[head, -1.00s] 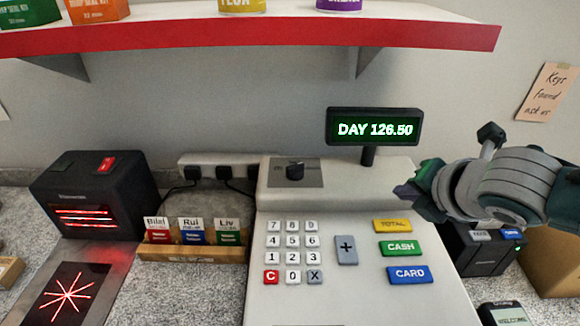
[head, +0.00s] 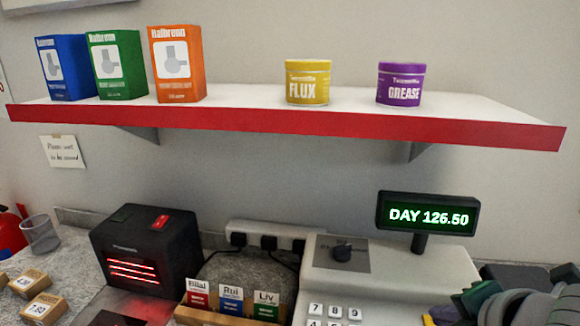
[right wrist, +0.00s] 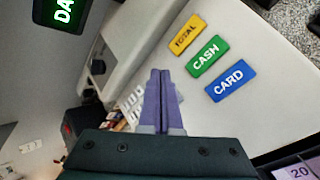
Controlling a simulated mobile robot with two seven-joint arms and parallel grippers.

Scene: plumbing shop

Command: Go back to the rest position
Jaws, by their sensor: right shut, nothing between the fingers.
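My right gripper (right wrist: 160,100) is shut and empty; its two purple fingers lie together in the right wrist view. It is over the right part of the cash register (right wrist: 215,120), apart from the TOTAL, CASH and CARD keys (right wrist: 207,55). In the head view my right arm shows at the lower right corner, beside the register (head: 375,290), and its fingertips are hard to make out. The register's display (head: 428,214) reads DAY 126.50. A dark key switch (head: 343,251) sits on the register's top. My left gripper is not in view.
A red-edged shelf (head: 300,122) above holds boxes, a yellow flux tin (head: 308,82) and a purple grease tin (head: 400,83).

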